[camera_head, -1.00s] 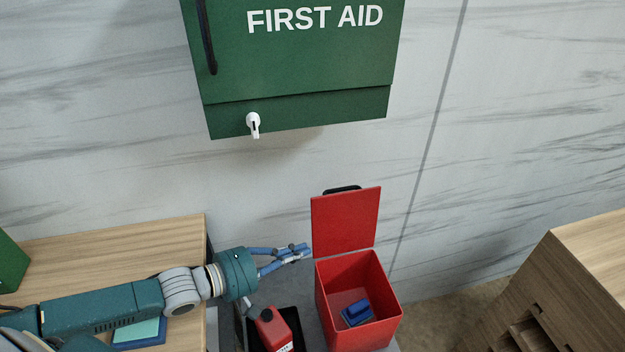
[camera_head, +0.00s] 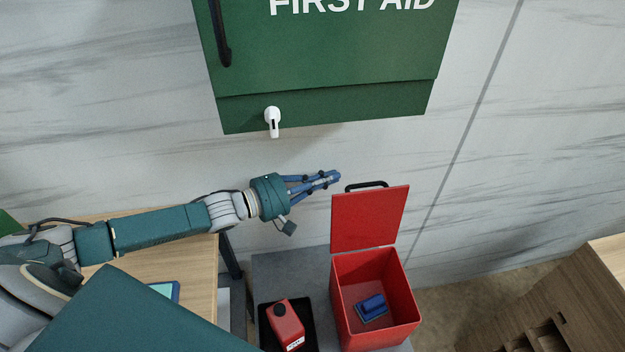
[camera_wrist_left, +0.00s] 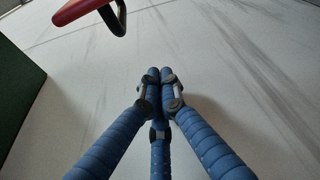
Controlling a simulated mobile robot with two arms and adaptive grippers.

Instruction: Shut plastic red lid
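The red plastic lid (camera_head: 369,219) stands open and upright at the back of the red bin (camera_head: 410,327), with a black handle (camera_head: 366,186) on its top edge. A blue block-like item (camera_head: 372,306) lies inside the bin. My left gripper (camera_head: 335,177) is just left of the lid's top edge, about level with the handle, and its fingers are together with nothing between them. In the left wrist view, the fingertips (camera_wrist_left: 160,78) meet, and the lid's edge (camera_wrist_left: 80,8) with its handle (camera_wrist_left: 112,18) shows at the upper left, apart from the fingers. My right gripper is not in view.
A green first aid cabinet (camera_head: 330,70) hangs on the wall above. A black tray (camera_head: 268,312) holding a red bottle (camera_head: 287,325) sits left of the bin. Wooden furniture stands left (camera_head: 190,270) and right (camera_head: 570,300). The wall is close behind the lid.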

